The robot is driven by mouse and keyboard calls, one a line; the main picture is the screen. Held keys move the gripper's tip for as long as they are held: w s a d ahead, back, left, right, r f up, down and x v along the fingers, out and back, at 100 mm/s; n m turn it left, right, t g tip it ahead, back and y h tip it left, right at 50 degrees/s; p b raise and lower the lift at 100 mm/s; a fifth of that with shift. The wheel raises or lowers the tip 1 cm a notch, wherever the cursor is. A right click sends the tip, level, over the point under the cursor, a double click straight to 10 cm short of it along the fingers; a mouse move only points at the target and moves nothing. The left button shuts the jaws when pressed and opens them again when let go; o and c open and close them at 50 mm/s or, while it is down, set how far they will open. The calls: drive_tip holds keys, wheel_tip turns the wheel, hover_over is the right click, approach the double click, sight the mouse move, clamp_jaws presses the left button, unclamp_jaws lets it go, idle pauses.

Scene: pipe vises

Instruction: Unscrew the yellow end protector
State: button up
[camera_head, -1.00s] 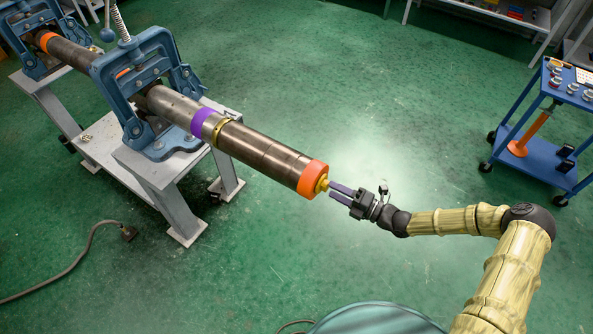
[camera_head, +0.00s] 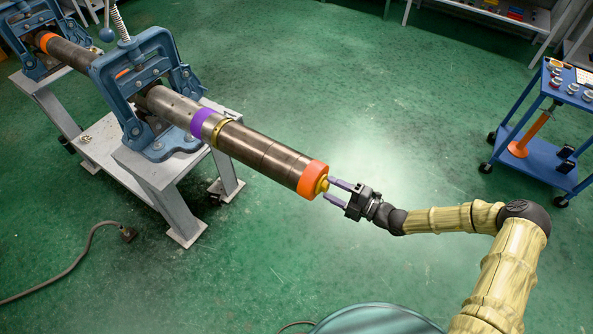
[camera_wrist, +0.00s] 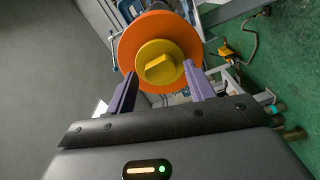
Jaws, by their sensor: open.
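The yellow end protector (camera_head: 322,184) sits at the near end of the pipe, in the middle of an orange ring (camera_head: 313,179). In the wrist view the yellow protector (camera_wrist: 160,62) shows a round face with a raised bar across it, inside the orange ring (camera_wrist: 135,40). My gripper (camera_head: 334,190) is open and empty, with its fingertips just off the protector's end. In the wrist view my gripper's two purple fingers (camera_wrist: 158,88) stand left and right of the protector's lower part. I cannot tell whether either finger touches it.
The pipe (camera_head: 262,154) with a purple band is held in blue vises (camera_head: 150,95) on grey stands (camera_head: 170,180). A blue cart (camera_head: 540,135) with small items stands at the right. A cable (camera_head: 85,250) lies on the green floor at the left. The floor between is clear.

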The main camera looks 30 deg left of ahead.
drive_tip(key=shift+a, duration=0.45)
drive_tip(key=c, duration=1.1)
drive_tip(key=n+p, duration=0.2)
drive_tip(key=n, duration=0.4)
drive_tip(key=n+p, duration=0.2)
drive_tip(key=n, duration=0.5)
drive_tip(key=shift+t+p, duration=0.3)
drive_tip(key=shift+p, duration=0.05)
drive_tip(key=shift+n, duration=0.6)
